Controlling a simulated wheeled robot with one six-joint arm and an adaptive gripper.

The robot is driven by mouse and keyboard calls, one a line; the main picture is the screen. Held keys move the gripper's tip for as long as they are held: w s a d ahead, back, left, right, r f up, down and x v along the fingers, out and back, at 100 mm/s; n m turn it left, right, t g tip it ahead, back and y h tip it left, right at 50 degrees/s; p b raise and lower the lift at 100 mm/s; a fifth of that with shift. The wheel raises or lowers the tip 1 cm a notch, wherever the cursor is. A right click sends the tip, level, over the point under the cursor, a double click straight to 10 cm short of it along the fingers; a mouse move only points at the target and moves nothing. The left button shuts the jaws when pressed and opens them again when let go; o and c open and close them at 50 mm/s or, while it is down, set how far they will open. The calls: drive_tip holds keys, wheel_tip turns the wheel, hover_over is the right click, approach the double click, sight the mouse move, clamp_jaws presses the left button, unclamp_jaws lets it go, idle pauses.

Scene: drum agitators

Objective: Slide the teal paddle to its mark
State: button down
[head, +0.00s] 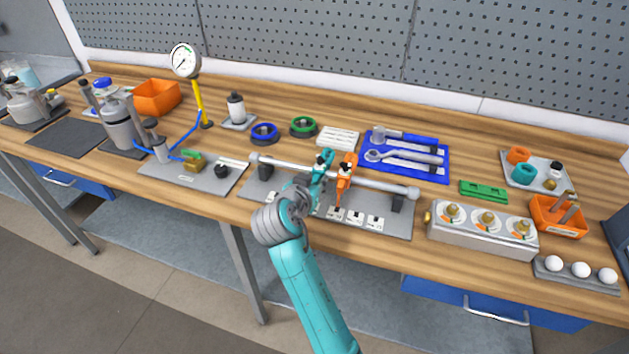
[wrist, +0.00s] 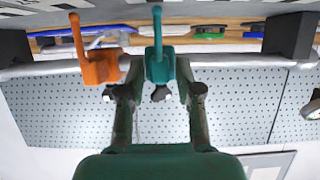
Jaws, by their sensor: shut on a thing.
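The teal paddle (head: 322,165) hangs on a horizontal grey rod (head: 384,184), left of the orange paddle (head: 346,172). In the wrist view the teal paddle (wrist: 160,66) is centred in front of my gripper (wrist: 160,93), with the orange paddle (wrist: 98,66) close on its left. My gripper (head: 308,188) is shut on the teal paddle, its fingers on either side of the paddle's lower part and dark knob. White marked tiles (head: 355,217) lie along the front of the grey base plate (head: 394,224). My arm hides part of the plate; which tile is the teal paddle's mark cannot be told.
A grey box with several brass knobs (head: 483,228) stands right of the rod stand. Blue and green rings (head: 303,126) and a blue tool tray (head: 406,154) lie behind.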

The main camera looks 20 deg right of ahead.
drive_tip(key=w+a, duration=0.4)
drive_tip(key=a, duration=0.1)
drive_tip(key=w+a, duration=0.1)
drive_tip(key=a, duration=0.2)
drive_tip(key=shift+w, duration=0.4)
drive_tip(key=c, duration=1.1)
unclamp_jaws()
drive_tip(key=shift+s+a, duration=0.1)
drive_tip(key=v, duration=1.1)
drive_tip(key=shift+s+a+r, duration=0.2)
drive_tip(key=shift+s+r, duration=0.05)
drive_tip(key=shift+s, duration=0.05)
